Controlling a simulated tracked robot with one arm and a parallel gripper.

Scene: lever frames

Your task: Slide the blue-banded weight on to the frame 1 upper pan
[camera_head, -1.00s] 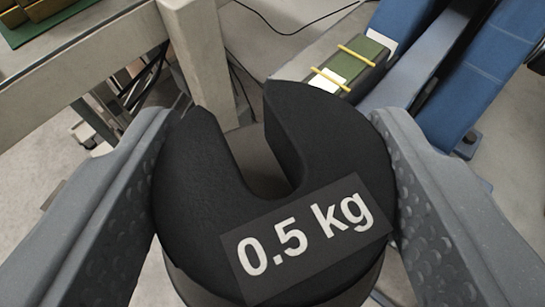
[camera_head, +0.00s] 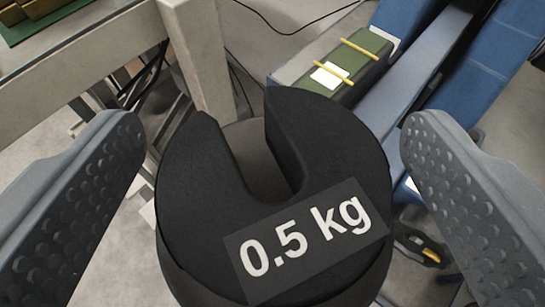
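A black slotted weight (camera_head: 330,150) labelled "0.5 kg" fills the middle of the view, its slot opening away from me. No blue band shows on its visible faces. It rests on a dark round support, of which only a little shows below and through the slot. My gripper (camera_head: 270,150) is open, with one grey finger on each side of the weight and a clear gap on both sides. No lever frame or upper pan can be made out.
A grey table (camera_head: 90,55) with a leg stands at the upper left, a green board (camera_head: 40,25) on it. A green case with yellow straps (camera_head: 345,65) lies behind the weight. Blue beams (camera_head: 490,60) run at the upper right. A cable lies on the floor.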

